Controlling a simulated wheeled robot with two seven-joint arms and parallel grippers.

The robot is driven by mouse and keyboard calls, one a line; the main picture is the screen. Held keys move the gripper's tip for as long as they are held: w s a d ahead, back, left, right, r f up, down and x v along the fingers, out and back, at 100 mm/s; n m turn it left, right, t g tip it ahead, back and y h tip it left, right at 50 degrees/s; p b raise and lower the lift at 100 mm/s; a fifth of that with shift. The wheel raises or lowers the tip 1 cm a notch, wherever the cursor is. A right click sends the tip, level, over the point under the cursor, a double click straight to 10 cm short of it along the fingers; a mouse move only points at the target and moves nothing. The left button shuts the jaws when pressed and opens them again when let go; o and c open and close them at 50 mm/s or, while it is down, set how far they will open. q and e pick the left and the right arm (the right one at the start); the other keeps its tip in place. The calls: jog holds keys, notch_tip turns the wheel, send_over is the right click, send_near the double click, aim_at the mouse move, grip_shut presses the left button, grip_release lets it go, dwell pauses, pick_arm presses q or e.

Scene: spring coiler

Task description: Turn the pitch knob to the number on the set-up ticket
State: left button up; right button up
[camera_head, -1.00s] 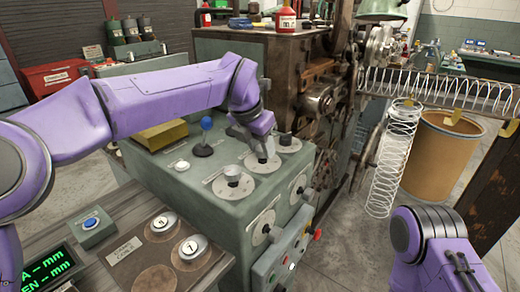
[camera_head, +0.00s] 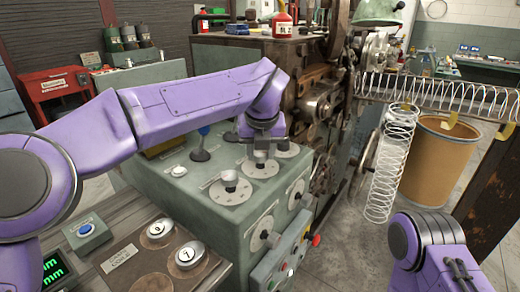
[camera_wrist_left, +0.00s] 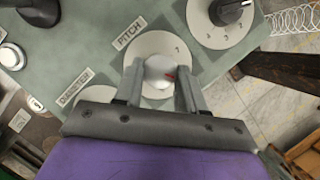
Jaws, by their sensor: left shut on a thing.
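My left gripper (camera_head: 262,152) reaches down over the green machine and is shut on the pitch knob. In the left wrist view the pitch knob (camera_wrist_left: 159,72) is a pale round cap with a red mark on its right side, between the fingers (camera_wrist_left: 160,92). Its white dial (camera_wrist_left: 150,42) sits beside the PITCH label (camera_wrist_left: 129,32); one numeral shows near the top right, and the fingers hide much of the rest. I cannot make out a set-up ticket for certain. My right arm (camera_head: 430,255) shows at the lower right; its gripper is out of view.
The diameter label (camera_wrist_left: 75,88) and a black knob (camera_wrist_left: 230,10) on a numbered dial flank the pitch dial. A pale-capped knob (camera_head: 229,178) and a blue-topped lever (camera_head: 203,140) stand close by. A wire coil (camera_head: 390,170) hangs at the right.

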pick_arm(q)
jog(key=shift+r, duration=0.1)
dwell(0.4)
jog(key=o, duration=1.1)
jog(key=shift+c, duration=0.2)
jog(key=v, duration=1)
jog(key=shift+r, duration=0.25)
